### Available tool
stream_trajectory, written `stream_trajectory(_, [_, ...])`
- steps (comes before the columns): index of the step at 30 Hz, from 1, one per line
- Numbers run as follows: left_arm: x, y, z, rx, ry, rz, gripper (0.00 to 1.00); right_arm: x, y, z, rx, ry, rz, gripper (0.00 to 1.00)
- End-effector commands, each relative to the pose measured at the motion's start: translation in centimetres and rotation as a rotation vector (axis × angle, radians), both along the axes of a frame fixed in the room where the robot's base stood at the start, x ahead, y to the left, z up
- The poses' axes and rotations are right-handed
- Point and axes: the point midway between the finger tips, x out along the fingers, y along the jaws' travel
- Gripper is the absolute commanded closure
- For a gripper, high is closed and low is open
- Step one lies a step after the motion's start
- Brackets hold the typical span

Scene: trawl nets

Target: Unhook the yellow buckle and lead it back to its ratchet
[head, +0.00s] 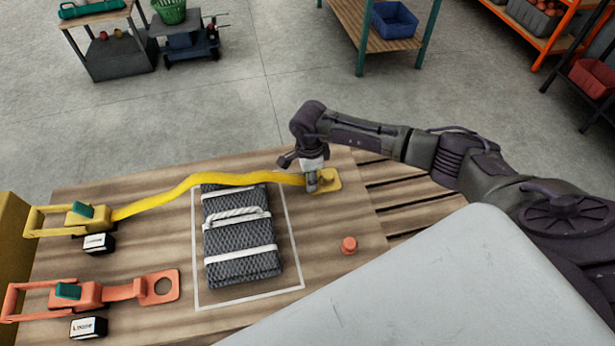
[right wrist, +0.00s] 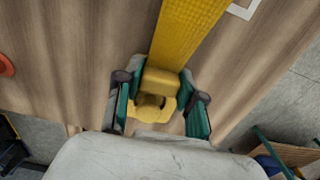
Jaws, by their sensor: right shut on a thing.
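The yellow buckle (head: 328,182) is at the right end of a yellow strap (head: 160,200), by the table's slatted part. My right gripper (head: 311,180) points down and is shut on it. In the right wrist view the fingers (right wrist: 160,112) stand on either side of the buckle (right wrist: 158,84), and a dark round opening shows in it. I cannot tell whether a peg is in that opening. The strap runs left across the far end of a grey net bundle (head: 240,255) to the yellow ratchet (head: 72,217). My left gripper is not in view.
An orange ratchet (head: 80,294) with a short orange strap end (head: 158,287) lies at the near left. An orange peg (head: 348,245) stands right of the bundle. A white outline (head: 300,270) surrounds the bundle. Small labelled blocks (head: 95,243) sit by the ratchets.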

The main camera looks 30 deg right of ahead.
Motion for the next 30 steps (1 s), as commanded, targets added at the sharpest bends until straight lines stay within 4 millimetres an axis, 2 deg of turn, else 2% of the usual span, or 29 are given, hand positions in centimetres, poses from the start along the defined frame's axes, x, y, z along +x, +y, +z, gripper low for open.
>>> stream_trajectory(14, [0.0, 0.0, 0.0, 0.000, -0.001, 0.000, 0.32, 0.0, -0.3, 0.1, 0.000, -0.001, 0.000, 1.00])
stream_trajectory(30, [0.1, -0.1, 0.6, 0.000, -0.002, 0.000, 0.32, 0.0, -0.2, 1.3, 0.001, -0.001, 0.001, 1.00])
